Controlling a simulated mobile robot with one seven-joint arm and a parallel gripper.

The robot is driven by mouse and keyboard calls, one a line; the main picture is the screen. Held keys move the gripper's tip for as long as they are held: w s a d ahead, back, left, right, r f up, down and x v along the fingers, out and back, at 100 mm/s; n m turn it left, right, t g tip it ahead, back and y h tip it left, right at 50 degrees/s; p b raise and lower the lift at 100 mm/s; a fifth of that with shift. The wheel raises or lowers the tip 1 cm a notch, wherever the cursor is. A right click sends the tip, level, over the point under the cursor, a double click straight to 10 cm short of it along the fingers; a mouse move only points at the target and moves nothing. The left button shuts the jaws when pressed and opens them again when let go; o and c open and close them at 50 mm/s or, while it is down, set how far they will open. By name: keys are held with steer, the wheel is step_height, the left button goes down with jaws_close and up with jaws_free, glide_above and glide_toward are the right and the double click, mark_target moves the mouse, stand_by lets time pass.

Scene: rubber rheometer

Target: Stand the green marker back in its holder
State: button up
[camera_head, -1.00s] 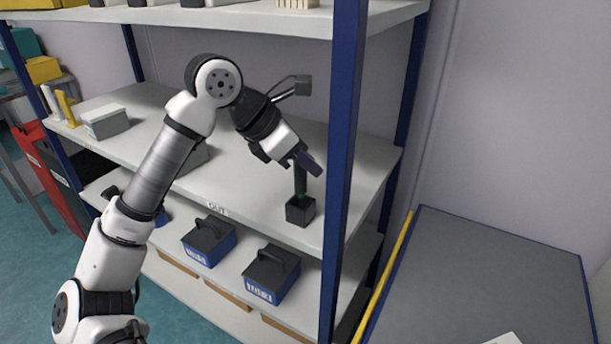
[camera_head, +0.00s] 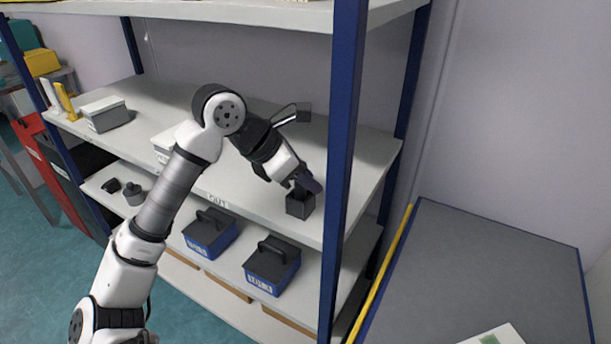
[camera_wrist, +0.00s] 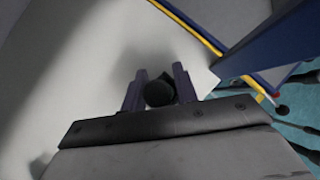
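The holder (camera_head: 300,206) is a small dark square block near the front right of the middle shelf, beside the blue post. My gripper (camera_head: 305,185) is directly above it, pointing down at a tilt, with its fingers close to the holder's top. In the wrist view, the dark round end of the marker (camera_wrist: 158,93) sits between the two fingers of my gripper (camera_wrist: 160,88), which appear shut on it. The marker's green part is not visible now; its lower part is hidden by the fingers and the holder.
The blue shelf post (camera_head: 345,150) stands close to the right of my gripper. Another shelf (camera_head: 240,12) is overhead. Blue-and-black boxes (camera_head: 272,266) stand on the shelf below. A grey-white box (camera_head: 106,113) is far left.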

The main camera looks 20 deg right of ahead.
steer(key=shift+o, duration=1.1)
steer(key=shift+r, duration=0.15)
